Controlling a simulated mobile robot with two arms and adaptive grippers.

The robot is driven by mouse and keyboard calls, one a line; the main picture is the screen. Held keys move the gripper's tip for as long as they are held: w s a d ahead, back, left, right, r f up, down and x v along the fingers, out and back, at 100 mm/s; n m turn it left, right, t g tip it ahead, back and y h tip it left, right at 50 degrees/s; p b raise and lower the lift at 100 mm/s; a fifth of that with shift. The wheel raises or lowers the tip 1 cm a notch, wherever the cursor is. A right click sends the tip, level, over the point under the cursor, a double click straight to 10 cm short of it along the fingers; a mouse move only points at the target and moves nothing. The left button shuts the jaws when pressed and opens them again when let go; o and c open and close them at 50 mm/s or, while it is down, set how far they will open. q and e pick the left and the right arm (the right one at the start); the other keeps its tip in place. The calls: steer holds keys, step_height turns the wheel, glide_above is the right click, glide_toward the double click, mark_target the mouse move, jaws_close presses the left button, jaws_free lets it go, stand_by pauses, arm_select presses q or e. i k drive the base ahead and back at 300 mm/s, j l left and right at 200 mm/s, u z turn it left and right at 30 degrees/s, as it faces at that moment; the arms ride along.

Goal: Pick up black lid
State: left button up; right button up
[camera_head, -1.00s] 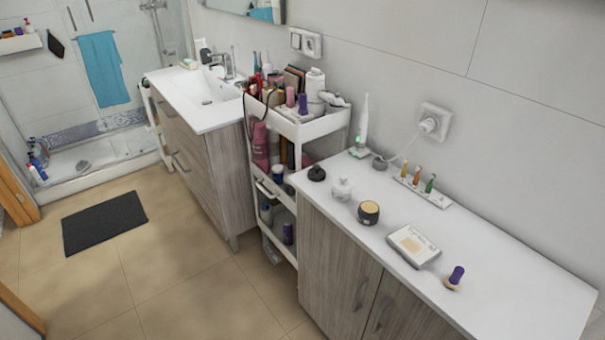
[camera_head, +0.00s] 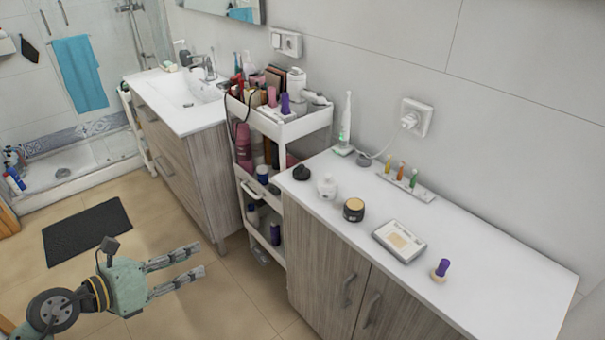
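The black lid (camera_head: 301,172) lies on the white countertop (camera_head: 462,285), near its left end. Just right of it stands a small white jar (camera_head: 327,186). My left gripper (camera_head: 195,262) is at the lower left, over the floor, in front of the cabinets and well left of and below the lid. Its two fingers point right, apart, with nothing between them. My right gripper is not in view.
A black and gold jar (camera_head: 353,210), a palette (camera_head: 399,241) and a purple-topped item (camera_head: 441,270) stand along the counter. A full white cart (camera_head: 307,124) stands left of it. A toothbrush (camera_head: 345,125) stands behind the lid.

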mark_target(301, 173)
steer(key=i+j+z, duration=0.3)
steer(key=z, duration=0.2)
steer(key=i+j+z, duration=0.3)
steer(key=j+z, duration=0.2)
steer(key=i+j+z, duration=0.2)
steer(key=j+z, duration=0.3)
steer(key=l, duration=0.05)
